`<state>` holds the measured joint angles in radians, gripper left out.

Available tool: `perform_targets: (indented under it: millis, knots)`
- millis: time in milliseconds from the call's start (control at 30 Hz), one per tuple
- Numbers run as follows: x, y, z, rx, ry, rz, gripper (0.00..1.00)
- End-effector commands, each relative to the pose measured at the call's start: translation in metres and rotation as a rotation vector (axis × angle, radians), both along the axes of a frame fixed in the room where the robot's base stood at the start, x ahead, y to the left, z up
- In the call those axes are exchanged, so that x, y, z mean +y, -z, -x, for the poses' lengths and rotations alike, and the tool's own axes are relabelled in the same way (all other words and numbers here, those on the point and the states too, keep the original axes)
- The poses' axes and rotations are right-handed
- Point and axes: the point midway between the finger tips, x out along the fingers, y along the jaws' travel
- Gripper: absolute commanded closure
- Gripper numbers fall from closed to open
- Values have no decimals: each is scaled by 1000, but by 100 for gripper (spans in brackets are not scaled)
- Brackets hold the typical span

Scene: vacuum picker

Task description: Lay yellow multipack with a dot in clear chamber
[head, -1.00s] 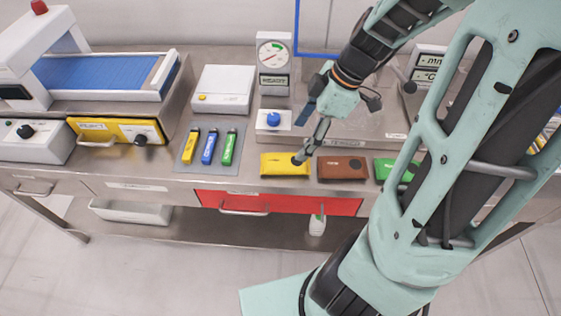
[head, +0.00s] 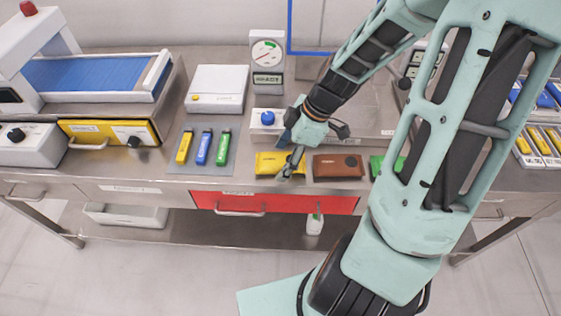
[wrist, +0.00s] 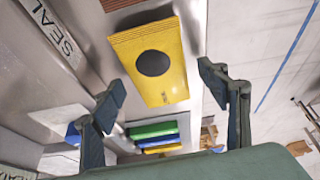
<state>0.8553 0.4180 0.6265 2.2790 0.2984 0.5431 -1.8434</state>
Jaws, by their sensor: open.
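The yellow multipack (head: 268,162) lies on the steel bench, at the left end of a row of packs. In the wrist view the yellow multipack (wrist: 168,85) shows a large dark round dot on its face. My gripper (head: 291,170) is over the right part of the pack and hides some of it. In the wrist view my gripper (wrist: 162,90) is open, with one finger on each side of the pack and nothing held. The clear chamber is not clearly recognisable; a blue frame (head: 289,30) stands at the back, partly behind my arm.
A brown pack (head: 325,168) and a green pack (head: 377,166) lie to the right. A grey mat (head: 211,164) with yellow, blue and green sticks lies left. A blue-knobbed box (head: 259,131) stands just behind. The red drawer (head: 285,204) is below the bench edge.

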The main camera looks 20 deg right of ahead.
Motion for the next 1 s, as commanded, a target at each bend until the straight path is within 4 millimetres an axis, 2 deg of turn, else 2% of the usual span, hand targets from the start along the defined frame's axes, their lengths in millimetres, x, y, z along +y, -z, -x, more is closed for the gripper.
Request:
perform_targets:
  millis: [100,600,867,1000]
  knots:
    - [0,0,0,0,0,0,33]
    - [0,-1,0,-1,0,0,86]
    - [0,-3,-1,-1,-1,0,86]
    - [2,-10,-4,-2,-1,0,86]
